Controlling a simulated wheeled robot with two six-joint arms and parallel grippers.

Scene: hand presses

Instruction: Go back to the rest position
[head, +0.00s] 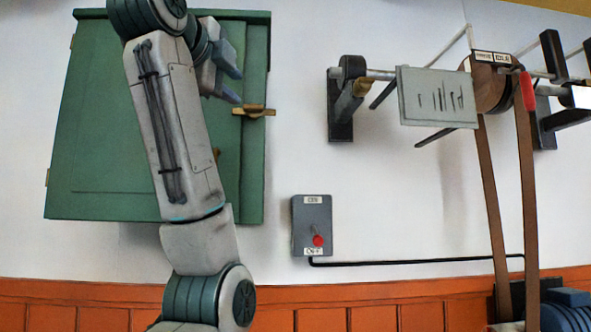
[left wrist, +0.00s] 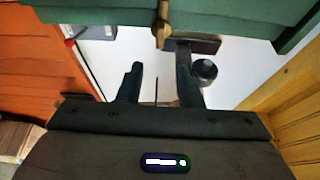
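My left gripper (head: 230,78) is raised in front of the right part of a green wall cabinet (head: 100,120) in the head view. Its two fingers are apart and nothing is between them. In the left wrist view the left gripper (left wrist: 160,84) also shows open and empty, with white wall behind the gap. A brass latch (head: 254,111) on the cabinet's right edge is just right of the fingers in the head view; I cannot tell the gap in depth. The latch (left wrist: 162,25) shows beyond the fingers in the wrist view. My right gripper is not in view.
A grey switch box (head: 312,226) with a red knob is on the white wall. At right are a shaft with a grey plate (head: 437,97), a brown belt (head: 488,180), a red-handled lever (head: 527,91) and a blue machine (head: 570,315). Orange panelling (head: 370,304) runs below.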

